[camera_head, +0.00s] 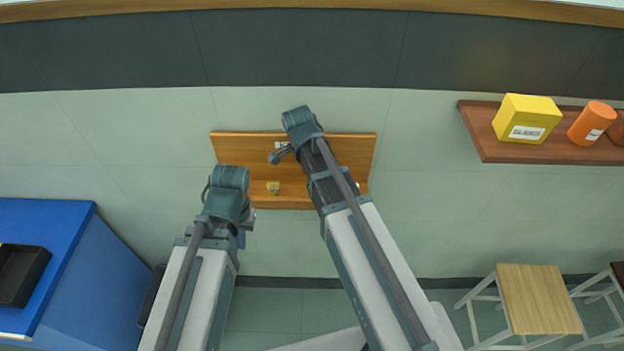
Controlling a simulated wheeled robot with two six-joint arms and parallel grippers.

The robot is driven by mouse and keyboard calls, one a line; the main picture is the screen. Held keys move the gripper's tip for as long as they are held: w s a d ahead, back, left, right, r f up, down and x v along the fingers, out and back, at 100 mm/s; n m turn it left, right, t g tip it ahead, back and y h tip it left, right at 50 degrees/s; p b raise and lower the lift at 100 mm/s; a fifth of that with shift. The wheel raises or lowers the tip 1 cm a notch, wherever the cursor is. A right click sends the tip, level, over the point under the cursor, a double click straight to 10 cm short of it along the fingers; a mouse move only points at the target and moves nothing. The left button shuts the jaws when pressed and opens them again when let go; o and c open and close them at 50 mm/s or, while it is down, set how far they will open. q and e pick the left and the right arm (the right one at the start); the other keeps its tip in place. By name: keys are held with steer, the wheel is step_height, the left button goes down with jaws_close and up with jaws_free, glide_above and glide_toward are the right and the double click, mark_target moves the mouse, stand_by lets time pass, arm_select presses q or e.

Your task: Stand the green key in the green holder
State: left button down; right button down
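A wooden board (340,150) is in the middle of the view, partly covered by my two arms. A small yellowish piece (273,187) is on it between the arms; it is too small to identify. I cannot make out a green key or a green holder. My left gripper (243,222) is at the board's lower left corner, mostly hidden by its own wrist. My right gripper (279,154) is over the board's upper middle, small and partly hidden by its arm. I cannot tell whether either gripper is open or holds anything.
A shelf (490,140) at upper right bears a yellow box (526,118) and an orange can (591,122). A blue bench (75,215) with a black tray (22,274) is at left. A wooden-topped stool (540,299) is at lower right.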

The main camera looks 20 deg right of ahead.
steer(key=shift+f+b, duration=0.55)
steer(key=c, duration=1.2)
jaws_free()
steer(key=shift+o, duration=0.2)
steer(key=shift+r, duration=0.1)
step_height(320, 180, up, 11)
steer(key=a+p, duration=0.1)
steer(key=p, duration=1)
steer(key=shift+a, duration=0.35)
steer(key=shift+f, duration=0.2)
